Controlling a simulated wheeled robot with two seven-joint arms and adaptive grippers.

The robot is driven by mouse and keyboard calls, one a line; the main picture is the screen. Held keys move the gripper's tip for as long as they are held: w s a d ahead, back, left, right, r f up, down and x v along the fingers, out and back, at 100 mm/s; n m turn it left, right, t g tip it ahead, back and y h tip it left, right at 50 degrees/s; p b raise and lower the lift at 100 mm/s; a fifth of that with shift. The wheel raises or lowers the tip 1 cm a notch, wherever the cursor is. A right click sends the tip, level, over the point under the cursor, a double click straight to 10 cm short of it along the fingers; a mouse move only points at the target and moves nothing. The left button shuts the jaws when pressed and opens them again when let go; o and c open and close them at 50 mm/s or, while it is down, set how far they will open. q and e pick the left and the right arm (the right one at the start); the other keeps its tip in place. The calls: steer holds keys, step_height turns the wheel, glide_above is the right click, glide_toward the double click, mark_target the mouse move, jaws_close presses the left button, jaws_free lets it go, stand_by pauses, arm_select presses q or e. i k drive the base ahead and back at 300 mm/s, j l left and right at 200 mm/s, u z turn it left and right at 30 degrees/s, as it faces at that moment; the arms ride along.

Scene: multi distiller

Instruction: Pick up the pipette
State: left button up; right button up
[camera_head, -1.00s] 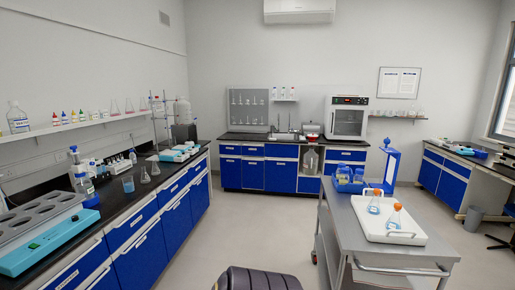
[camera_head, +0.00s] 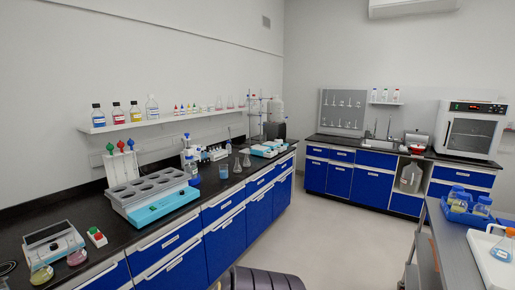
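Several slim pipettes with coloured tops, which I take to be the task's pipettes, stand upright in a group on the left bench (camera_head: 85,205). One has a green top (camera_head: 109,147), one a red top (camera_head: 120,145) and one a blue top (camera_head: 131,143). Their lower parts are partly hidden behind a blue and grey device with round wells (camera_head: 150,195). I cannot tell which pipette is meant. Neither of my grippers is in view.
A shelf (camera_head: 150,121) with bottles runs above. A grey trolley (camera_head: 455,250) is at the right. Open floor (camera_head: 335,225) lies between bench and trolley.

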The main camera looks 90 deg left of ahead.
mark_target(130, 143)
steer(key=u, duration=3.9)
